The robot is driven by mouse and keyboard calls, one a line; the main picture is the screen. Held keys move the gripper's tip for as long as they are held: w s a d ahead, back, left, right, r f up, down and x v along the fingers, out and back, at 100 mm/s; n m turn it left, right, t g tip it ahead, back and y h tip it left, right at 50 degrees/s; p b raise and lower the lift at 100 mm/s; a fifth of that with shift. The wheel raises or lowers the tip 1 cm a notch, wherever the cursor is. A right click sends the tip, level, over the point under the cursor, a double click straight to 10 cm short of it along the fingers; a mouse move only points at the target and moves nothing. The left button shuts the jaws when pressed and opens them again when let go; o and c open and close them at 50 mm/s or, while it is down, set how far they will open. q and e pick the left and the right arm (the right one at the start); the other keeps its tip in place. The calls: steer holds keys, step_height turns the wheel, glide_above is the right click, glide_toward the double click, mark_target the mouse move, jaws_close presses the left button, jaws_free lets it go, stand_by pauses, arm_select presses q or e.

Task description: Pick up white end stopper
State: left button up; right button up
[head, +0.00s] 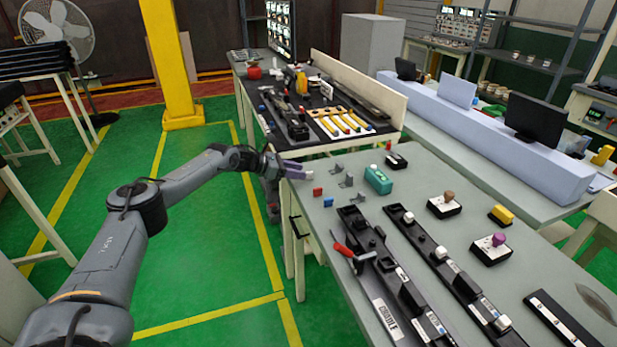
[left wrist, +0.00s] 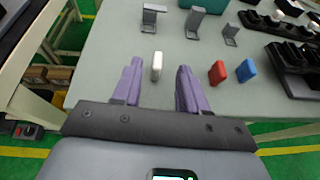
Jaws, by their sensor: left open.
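The white end stopper (left wrist: 156,66) stands on the grey-green table (left wrist: 120,40) in the left wrist view, between the two purple fingers of my left gripper (left wrist: 157,80). The fingers are open, with a gap on both sides of the stopper; it lies nearer the left finger. In the head view my left gripper (head: 297,171) is low over the table's near left corner, and I cannot make out the white stopper there. A red stopper (left wrist: 217,72) and a blue stopper (left wrist: 246,70) stand to the right of the fingers. My right gripper is not in view.
Several grey metal clips (head: 347,181) stand just beyond the stoppers. A teal box (head: 378,180) is behind them. Long black fixtures (head: 385,270) with a red-handled clamp (head: 350,252) lie to the right. The table edge is close to my gripper.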

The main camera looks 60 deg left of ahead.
mark_target(309, 172)
arm_select(q)
steer(key=b+x, duration=0.1)
steer(key=x, duration=0.3)
steer(key=shift+a+f, duration=0.15)
steer(key=shift+a, duration=0.05)
steer(key=shift+w+d+f, duration=0.15)
steer(key=shift+w+d, duration=0.05)
steer(key=shift+w, duration=0.25)
jaws_close()
